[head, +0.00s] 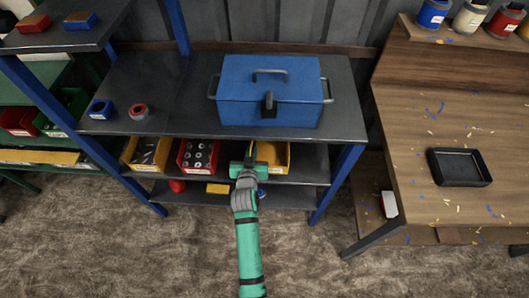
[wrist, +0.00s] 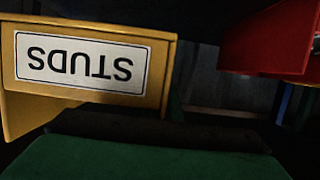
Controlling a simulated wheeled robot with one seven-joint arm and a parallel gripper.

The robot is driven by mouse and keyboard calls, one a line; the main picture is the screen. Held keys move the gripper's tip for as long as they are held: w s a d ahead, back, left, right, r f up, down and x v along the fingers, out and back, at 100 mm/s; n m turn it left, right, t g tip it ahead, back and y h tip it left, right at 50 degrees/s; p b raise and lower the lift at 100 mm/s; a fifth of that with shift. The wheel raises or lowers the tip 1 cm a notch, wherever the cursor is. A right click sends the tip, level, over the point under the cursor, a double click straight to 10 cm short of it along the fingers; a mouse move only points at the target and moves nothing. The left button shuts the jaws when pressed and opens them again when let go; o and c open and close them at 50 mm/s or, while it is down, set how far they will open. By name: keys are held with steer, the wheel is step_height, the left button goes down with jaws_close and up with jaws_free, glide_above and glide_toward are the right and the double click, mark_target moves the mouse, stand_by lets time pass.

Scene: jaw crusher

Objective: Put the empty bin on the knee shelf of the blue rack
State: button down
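The blue rack (head: 335,180) stands in the middle of the head view. Its shelf below the toolbox level holds a yellow bin of rods (head: 147,153), a red bin of rings or nuts (head: 198,155) and another yellow bin (head: 272,154). In the wrist view a yellow bin's label (wrist: 80,63) reads STUDS, upside down, and the red bin (wrist: 275,42) is at right. My gripper is at the shelf front, by the right-hand yellow bin; its fingers are unclear.
A blue toolbox (head: 268,92) stands on the shelf above, close over my gripper. Small red and yellow items (head: 217,188) lie on the lowest shelf. A wooden bench (head: 420,200) with a black tray (head: 459,167) stands at right. The front floor is clear.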

mark_target(268, 151)
steer(key=w+d+f, duration=0.1)
steer(key=d+f, duration=0.1)
steer(key=w+d+f, duration=0.1)
steer(key=d+f, duration=0.3)
steer(key=shift+w+f, duration=0.2)
steer(key=shift+w, duration=0.2)
steer(key=shift+d+f, duration=0.2)
steer(key=shift+f, duration=1.5)
steer(key=shift+f, duration=0.15)
steer(key=c, duration=2)
jaws_free()
